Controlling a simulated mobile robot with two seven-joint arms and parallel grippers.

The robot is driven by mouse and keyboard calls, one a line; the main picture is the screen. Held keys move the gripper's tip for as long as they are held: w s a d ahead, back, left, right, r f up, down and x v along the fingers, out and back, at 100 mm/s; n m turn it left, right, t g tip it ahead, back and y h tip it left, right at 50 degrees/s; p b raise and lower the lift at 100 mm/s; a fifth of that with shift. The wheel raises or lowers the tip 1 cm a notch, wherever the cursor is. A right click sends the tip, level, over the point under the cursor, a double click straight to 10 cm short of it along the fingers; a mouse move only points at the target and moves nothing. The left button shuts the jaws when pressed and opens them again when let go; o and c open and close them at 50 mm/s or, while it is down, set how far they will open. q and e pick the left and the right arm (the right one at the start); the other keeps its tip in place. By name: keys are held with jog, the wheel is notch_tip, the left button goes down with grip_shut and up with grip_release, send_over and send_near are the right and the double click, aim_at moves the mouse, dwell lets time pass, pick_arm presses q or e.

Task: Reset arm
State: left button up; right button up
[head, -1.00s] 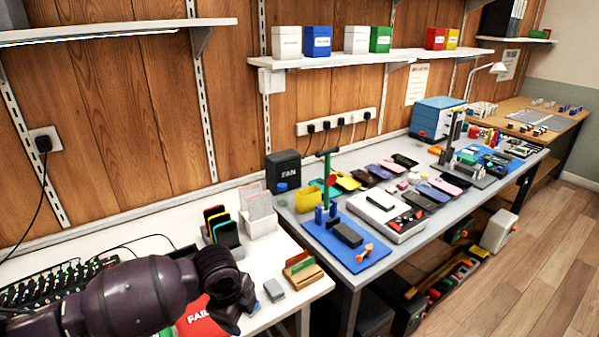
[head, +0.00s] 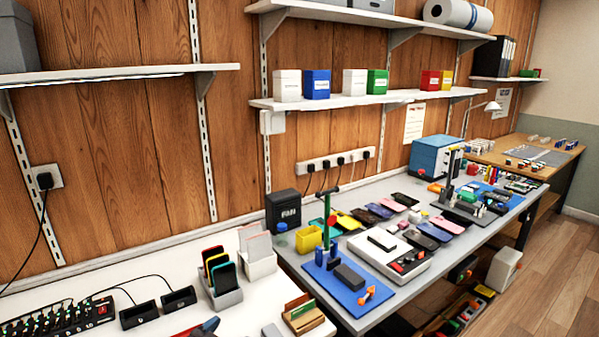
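Neither of my grippers shows in the head view now, and no part of my arms can be made out for sure. The grey workbench (head: 372,312) holds a blue mat (head: 333,285) with a green-handled stand (head: 327,225) and a dark block (head: 350,277). Several phones (head: 405,199) lie in rows behind a white device (head: 384,265). On the white table (head: 95,275) at the left, a phone rack (head: 222,297) holds several phones upright.
A white holder (head: 258,262) and a wooden card stand (head: 303,314) are on the white table. A black box marked FAN (head: 283,209) and a blue box (head: 434,156) stand on the bench. Wall shelves (head: 360,97) hang above.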

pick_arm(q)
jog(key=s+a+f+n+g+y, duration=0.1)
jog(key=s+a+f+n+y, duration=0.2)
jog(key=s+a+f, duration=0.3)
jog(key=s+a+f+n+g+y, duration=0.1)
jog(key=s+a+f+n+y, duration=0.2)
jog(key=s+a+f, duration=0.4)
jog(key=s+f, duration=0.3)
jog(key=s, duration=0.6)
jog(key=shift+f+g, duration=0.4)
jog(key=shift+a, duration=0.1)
